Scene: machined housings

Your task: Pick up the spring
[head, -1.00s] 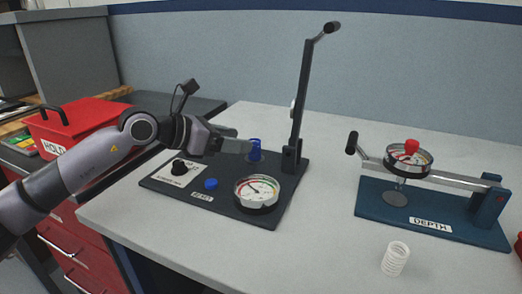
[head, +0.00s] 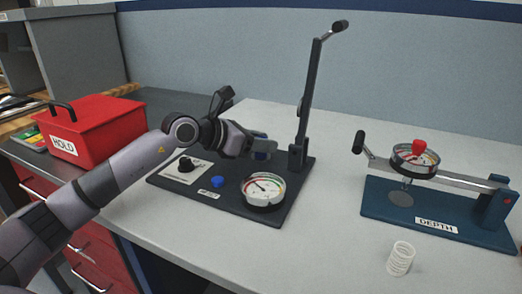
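A white coil spring (head: 400,258) stands upright on the light grey bench at the front right, clear of both fixtures. My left gripper (head: 262,148) reaches over the back of a black test fixture (head: 225,200), far to the left of the white spring. Its fingers are at a small blue part (head: 266,154), which they mostly hide. I cannot tell whether the fingers are closed on that part. My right gripper is not in view.
The black fixture carries a tall lever (head: 309,90), a gauge (head: 263,189), a black knob and a blue button. A blue fixture marked DEPTH (head: 440,215) with a dial stands behind the white spring. A red HOLD box (head: 100,130) is at left. Bench between fixtures is clear.

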